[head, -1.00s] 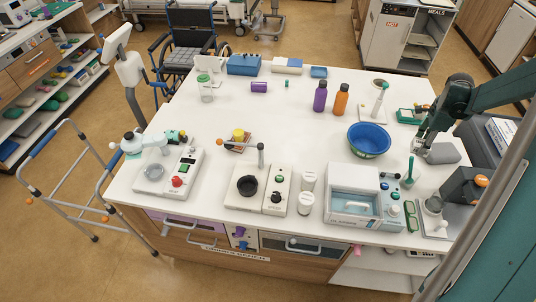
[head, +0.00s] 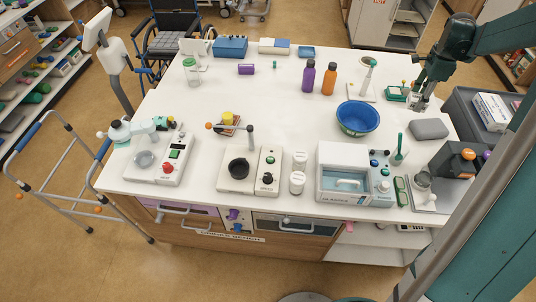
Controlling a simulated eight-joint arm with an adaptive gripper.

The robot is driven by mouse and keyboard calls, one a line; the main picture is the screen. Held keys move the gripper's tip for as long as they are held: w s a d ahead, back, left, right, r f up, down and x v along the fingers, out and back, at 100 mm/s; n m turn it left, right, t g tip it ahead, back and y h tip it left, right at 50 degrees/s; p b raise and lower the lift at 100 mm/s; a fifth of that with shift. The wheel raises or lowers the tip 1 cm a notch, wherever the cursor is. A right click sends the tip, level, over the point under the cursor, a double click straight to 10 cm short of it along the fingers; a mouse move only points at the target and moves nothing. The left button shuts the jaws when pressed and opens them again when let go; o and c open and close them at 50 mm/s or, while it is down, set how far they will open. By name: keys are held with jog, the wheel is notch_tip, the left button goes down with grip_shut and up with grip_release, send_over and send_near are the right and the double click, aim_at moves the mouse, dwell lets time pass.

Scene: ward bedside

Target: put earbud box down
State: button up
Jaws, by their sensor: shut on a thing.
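My gripper (head: 420,103) is at the right side of the white table, pointing down, with its fingers close together. It is shut on a small pale thing, which I take to be the earbud box (head: 422,100). The fingers hide most of it, and I cannot tell whether it touches the table. A grey rounded case (head: 429,129) lies just in front of the gripper. A green tray-like item (head: 396,94) is just left of it.
A blue bowl (head: 358,117) stands left of the gripper. Purple (head: 308,76) and orange (head: 329,79) bottles stand farther back. A boxy device with a basin (head: 345,185) and a dark container (head: 459,160) are at the front right.

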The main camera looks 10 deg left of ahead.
jog(key=a+n+b, duration=0.2)
jog(key=a+n, duration=0.9)
jog(key=a, duration=3.8)
jog(key=s+a+n+b, duration=0.1)
jog(key=s+a+n, duration=0.2)
jog(key=s+a, duration=0.6)
jog(key=s+a+n, duration=0.3)
jog(key=s+a, duration=0.3)
jog(key=a, duration=0.8)
jog(key=s+a+n+b, duration=0.1)
jog(key=s+a+n, duration=0.2)
jog(key=s+a, duration=0.6)
notch_tip(320, 180, down, 11)
jog(key=w+a, duration=0.1)
jog(key=a, duration=0.1)
jog(key=shift+w+a, duration=0.15)
jog(key=shift+a, duration=0.1)
jog(key=shift+f, duration=0.1)
jog(key=shift+f, duration=3.1)
